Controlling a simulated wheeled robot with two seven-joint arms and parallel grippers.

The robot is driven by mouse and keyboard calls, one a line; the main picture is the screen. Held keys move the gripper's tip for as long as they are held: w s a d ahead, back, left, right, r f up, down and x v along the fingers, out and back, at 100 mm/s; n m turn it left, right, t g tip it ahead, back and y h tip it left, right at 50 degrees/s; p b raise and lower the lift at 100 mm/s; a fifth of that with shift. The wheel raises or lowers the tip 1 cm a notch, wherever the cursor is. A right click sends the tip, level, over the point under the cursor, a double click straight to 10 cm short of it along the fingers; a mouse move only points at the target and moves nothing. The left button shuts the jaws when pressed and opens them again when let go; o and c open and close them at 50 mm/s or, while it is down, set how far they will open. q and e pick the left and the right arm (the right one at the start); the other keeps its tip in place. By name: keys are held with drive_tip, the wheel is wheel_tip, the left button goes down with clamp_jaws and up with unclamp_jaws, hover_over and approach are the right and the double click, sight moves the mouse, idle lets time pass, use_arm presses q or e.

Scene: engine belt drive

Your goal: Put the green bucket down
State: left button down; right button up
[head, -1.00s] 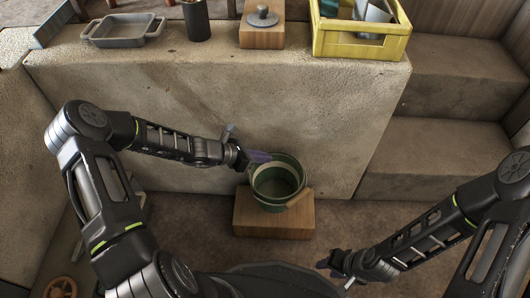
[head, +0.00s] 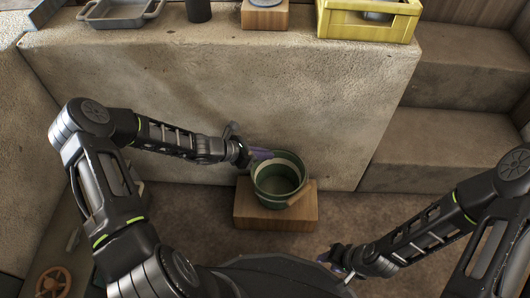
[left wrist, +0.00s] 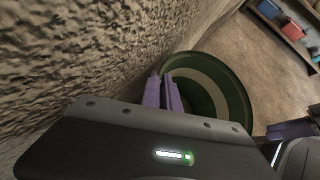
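The green bucket (head: 279,186) is at the center of the head view, with a pale band inside and a tan grip on its handle. It is over a wooden block (head: 262,212); whether its base touches the block is hard to tell. My left gripper (head: 262,154) has its purple fingers at the bucket's upper-left rim. In the left wrist view the fingers (left wrist: 162,92) are close together at the rim of the bucket (left wrist: 238,92) and appear shut on it. My right gripper (head: 333,256) is low on the right, away from the bucket; its finger opening is unclear.
A concrete ledge (head: 215,85) rises behind the block. On it are a grey tray (head: 118,14), a dark cylinder (head: 198,10) and a yellow crate (head: 368,22). Steps (head: 440,150) are on the right. Floor around the block is open.

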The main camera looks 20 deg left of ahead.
use_arm(q)
drive_tip(key=shift+f+b, duration=0.6)
drive_tip(key=shift+f, duration=0.45)
drive_tip(key=shift+f+b, duration=0.3)
drive_tip(key=shift+f, duration=0.1)
drive_tip(key=c, duration=1.5)
unclamp_jaws()
drive_tip(key=shift+c, duration=0.2)
drive_tip(key=shift+a, duration=0.1)
drive_tip(key=p+v, duration=0.3)
drive_tip(key=v, duration=0.4)
drive_tip(key=shift+s+r, duration=0.25)
drive_tip(key=shift+s, duration=0.05)
drive_tip(key=shift+a, duration=0.1)
